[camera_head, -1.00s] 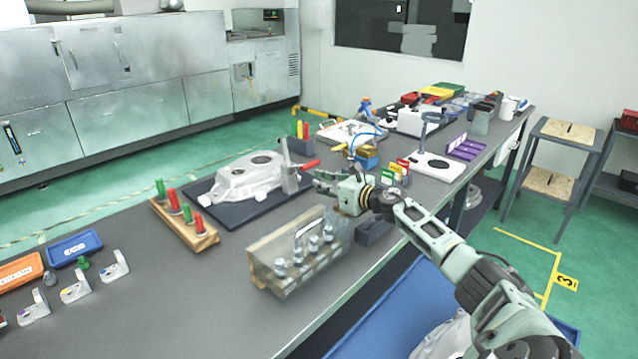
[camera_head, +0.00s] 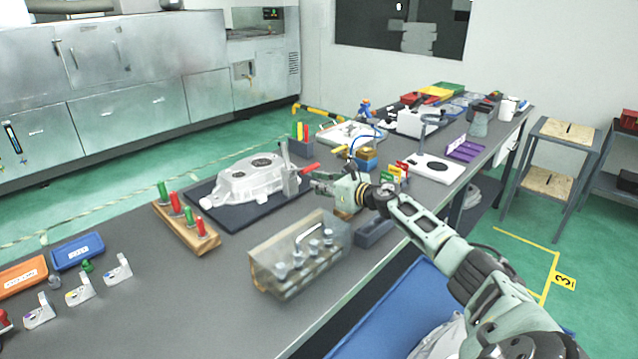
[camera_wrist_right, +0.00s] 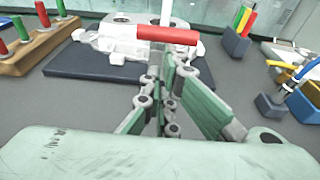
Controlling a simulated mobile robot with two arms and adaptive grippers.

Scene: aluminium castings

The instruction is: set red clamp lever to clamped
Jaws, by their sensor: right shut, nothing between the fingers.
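The red clamp lever (camera_head: 309,168) sticks out to the right from an upright grey clamp (camera_head: 287,165) at the right end of the white casting (camera_head: 248,180). In the right wrist view the red lever grip (camera_wrist_right: 167,35) lies roughly level, just beyond my fingertips. My right gripper (camera_head: 318,182) is shut and empty, close beside the lever on its near side. In the right wrist view its fingers (camera_wrist_right: 168,85) point toward the lever; I cannot tell whether they touch it. My left gripper is out of view.
The casting lies on a dark mat (camera_head: 232,218). A wooden rack with red and green pegs (camera_head: 190,232) stands to its left. A clear box with bolts (camera_head: 300,258) stands in front. A grey holder with coloured handles (camera_head: 301,146) stands behind the clamp.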

